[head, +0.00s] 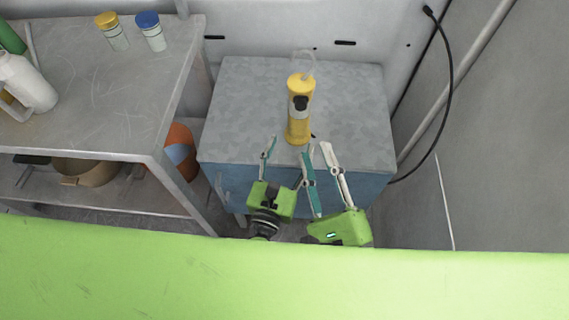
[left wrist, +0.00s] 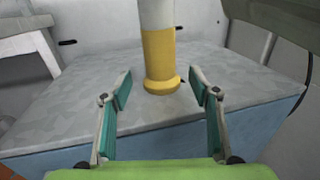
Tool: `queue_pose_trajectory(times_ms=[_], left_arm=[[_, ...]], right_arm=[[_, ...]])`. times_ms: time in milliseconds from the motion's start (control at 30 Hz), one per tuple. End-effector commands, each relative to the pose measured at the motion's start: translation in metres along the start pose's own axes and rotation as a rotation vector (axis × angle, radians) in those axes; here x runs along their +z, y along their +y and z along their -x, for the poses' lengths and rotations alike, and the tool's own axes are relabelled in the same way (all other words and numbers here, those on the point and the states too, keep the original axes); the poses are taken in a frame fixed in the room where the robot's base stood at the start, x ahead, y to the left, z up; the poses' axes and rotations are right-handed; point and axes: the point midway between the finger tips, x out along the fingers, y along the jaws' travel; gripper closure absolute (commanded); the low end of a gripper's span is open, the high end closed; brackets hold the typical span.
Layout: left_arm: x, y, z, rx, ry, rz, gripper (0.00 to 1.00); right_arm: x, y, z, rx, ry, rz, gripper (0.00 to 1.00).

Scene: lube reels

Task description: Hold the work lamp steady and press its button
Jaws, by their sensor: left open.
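The work lamp (head: 298,125) is a yellow upright cylinder with a pale wire loop on top and a black part (head: 301,103) on its front side. It stands on the grey top of a blue cabinet. In the left wrist view, its yellow base and paler upper body (left wrist: 159,55) show, with the top cut off. My left gripper (head: 288,150) is open and empty in front of the lamp. The lamp base lies ahead, between the lines of its fingers (left wrist: 161,87). My right gripper (head: 318,152) is open beside it, to the right, with nothing between its fingers.
The cabinet top (head: 355,115) is otherwise clear. A metal shelf table (head: 90,90) at left carries a yellow-capped jar (head: 113,32), a blue-capped jar (head: 152,32) and a white bottle (head: 28,82). A black cable (head: 449,90) hangs along the right wall.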

Motion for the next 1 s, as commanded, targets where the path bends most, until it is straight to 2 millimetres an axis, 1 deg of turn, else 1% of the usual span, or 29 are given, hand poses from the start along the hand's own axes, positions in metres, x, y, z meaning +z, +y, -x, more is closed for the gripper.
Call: queue_pose_trajectory(times_ms=[33, 200, 400, 567, 833, 867, 900, 967, 1000], left_arm=[[0.001, 0.000, -0.012, 0.002, -0.003, 0.000, 0.44], [0.001, 0.000, -0.044, 0.001, -0.003, -0.002, 0.44], [0.000, 0.000, -0.069, 0.000, -0.001, -0.002, 0.44], [0.000, 0.000, -0.077, -0.001, 0.000, -0.002, 0.44], [-0.001, 0.000, -0.078, -0.001, 0.001, -0.002, 0.44], [-0.001, 0.000, -0.078, -0.001, 0.001, -0.002, 0.49], [-0.001, 0.000, -0.078, -0.001, 0.001, -0.002, 0.60], [-0.001, 0.000, -0.078, -0.001, 0.001, -0.002, 0.75], [-0.001, 0.000, -0.078, -0.001, 0.001, -0.002, 0.86]], right_arm=[[0.000, 0.000, 0.000, 0.000, 0.000, 0.000, 0.72], [0.000, 0.000, 0.000, 0.000, 0.000, 0.000, 0.72], [0.000, 0.000, 0.000, 0.000, 0.000, 0.000, 0.72], [0.000, 0.000, 0.000, 0.000, 0.000, 0.000, 0.72], [0.000, 0.000, 0.000, 0.000, 0.000, 0.000, 0.72], [0.000, 0.000, 0.000, 0.000, 0.000, 0.000, 0.72], [0.000, 0.000, 0.000, 0.000, 0.000, 0.000, 0.72], [0.000, 0.000, 0.000, 0.000, 0.000, 0.000, 0.72], [0.000, 0.000, 0.000, 0.000, 0.000, 0.000, 0.72]])
